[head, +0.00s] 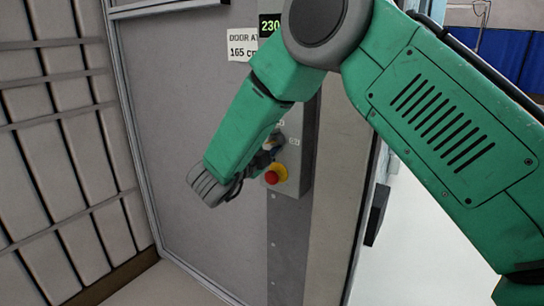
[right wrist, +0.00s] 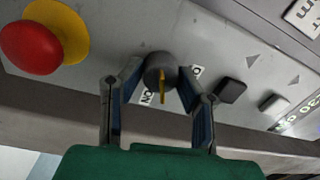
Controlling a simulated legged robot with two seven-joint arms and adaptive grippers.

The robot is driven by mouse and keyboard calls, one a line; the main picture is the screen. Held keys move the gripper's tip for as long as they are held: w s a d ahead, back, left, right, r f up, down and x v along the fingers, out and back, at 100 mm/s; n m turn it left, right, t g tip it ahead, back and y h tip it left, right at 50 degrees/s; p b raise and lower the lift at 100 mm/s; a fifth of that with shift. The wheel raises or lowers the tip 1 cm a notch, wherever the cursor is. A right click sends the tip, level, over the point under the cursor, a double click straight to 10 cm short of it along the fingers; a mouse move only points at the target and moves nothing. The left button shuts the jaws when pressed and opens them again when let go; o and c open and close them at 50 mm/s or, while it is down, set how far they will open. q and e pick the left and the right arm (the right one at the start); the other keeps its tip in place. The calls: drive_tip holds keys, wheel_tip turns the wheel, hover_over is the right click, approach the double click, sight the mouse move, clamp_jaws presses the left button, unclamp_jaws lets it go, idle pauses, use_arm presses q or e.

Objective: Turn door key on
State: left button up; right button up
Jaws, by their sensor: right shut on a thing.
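The door key switch (right wrist: 156,68) is a round dark knob with a yellow key in its middle, on the grey control panel (right wrist: 100,14). In the right wrist view the yellow key stands roughly upright. A small white label (right wrist: 147,97), apparently reading ON upside down, sits by the knob; another label is partly hidden by a finger. My right gripper (right wrist: 159,74) has its blue-padded fingers on both sides of the knob and is shut on it. In the head view my right gripper (head: 270,150) is at the panel, and my wrist partly covers it. My left gripper is not in view.
A red emergency button (right wrist: 30,47) on a yellow base sits beside the key switch; it also shows in the head view (head: 272,177). A green-digit display (head: 269,25) is above.

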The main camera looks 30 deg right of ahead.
drive_tip(key=shift+f+m+g+b, duration=0.15)
drive_tip(key=shift+m+b, duration=1.1)
drive_tip(key=shift+b, duration=0.35)
drive_tip(key=shift+f+m+g+b, duration=0.15)
drive_tip(key=shift+m+b, duration=1.1)
drive_tip(key=shift+b, duration=0.3)
drive_tip(key=o, duration=1.1)
drive_tip(key=shift+o, duration=0.2)
drive_tip(key=shift+r, duration=0.1)
drive_tip(key=shift+s+a, duration=0.1)
drive_tip(key=shift+a, duration=0.05)
drive_tip(key=v, duration=1.1)
drive_tip(key=shift+a+f, duration=0.2)
drive_tip(key=shift+a, duration=0.15)
